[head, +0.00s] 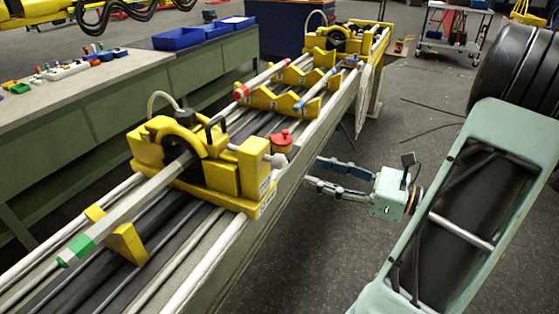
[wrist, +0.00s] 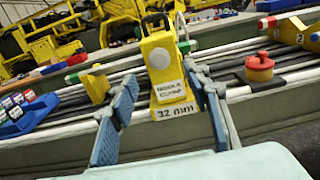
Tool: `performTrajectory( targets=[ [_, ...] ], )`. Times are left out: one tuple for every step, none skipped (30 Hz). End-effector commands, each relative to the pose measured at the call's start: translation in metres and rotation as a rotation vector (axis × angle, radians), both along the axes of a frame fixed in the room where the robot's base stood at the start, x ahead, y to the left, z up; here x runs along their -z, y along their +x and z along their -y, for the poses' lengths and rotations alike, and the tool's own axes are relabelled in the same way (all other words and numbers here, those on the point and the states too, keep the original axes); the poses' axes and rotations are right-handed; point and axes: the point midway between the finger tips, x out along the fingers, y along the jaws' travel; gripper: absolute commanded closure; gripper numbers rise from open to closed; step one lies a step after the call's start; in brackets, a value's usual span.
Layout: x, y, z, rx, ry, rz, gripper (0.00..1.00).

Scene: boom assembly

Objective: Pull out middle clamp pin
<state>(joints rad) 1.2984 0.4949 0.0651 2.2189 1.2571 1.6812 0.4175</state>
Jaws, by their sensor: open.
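The yellow clamp (head: 185,160) sits across the rails of the long bench. Its face carries a label and a "32 mm" sign in the wrist view (wrist: 172,90). A light grey, round-headed pin (head: 275,159) sticks out of the clamp's side toward my gripper; its head faces me in the wrist view (wrist: 160,58).
A red knob (head: 282,141) stands on the bench just beyond the clamp. Yellow notched supports (head: 265,100) hold rods with coloured ends farther along. A green side bench (head: 110,110) runs along the left. Floor to the right of the rails is mostly free.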

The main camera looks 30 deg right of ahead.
Motion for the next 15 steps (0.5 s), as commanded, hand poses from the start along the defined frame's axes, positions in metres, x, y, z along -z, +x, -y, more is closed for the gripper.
performTrajectory(
  targets=[
    [0.000,0.003,-0.003,-0.001,0.001,0.002,0.56],
    [-0.001,0.006,-0.005,-0.001,0.001,0.002,0.56],
    [-0.001,0.010,-0.008,-0.002,0.000,0.001,0.56],
    [-0.001,0.014,-0.012,-0.004,-0.001,0.001,0.56],
    [-0.001,0.018,-0.015,-0.005,0.000,0.001,0.56],
    [0.000,0.024,-0.020,-0.004,0.000,0.000,0.56],
    [0.000,0.028,-0.024,-0.005,0.000,0.000,0.56],
    [-0.001,0.033,-0.028,-0.005,0.001,0.001,0.56],
    [0.000,0.039,-0.033,-0.006,-0.001,-0.001,0.56],
    [0.000,0.044,-0.036,-0.006,0.000,0.000,0.56],
    [0.000,0.048,-0.039,-0.006,-0.001,0.001,0.56],
    [0.000,0.054,-0.044,-0.005,-0.001,0.000,0.56],
    [0.000,0.058,-0.047,-0.006,-0.001,0.001,0.56],
    [0.000,0.062,-0.050,-0.006,0.000,0.000,0.56],
    [0.000,0.066,-0.053,-0.004,-0.001,-0.001,0.56]
  ],
)
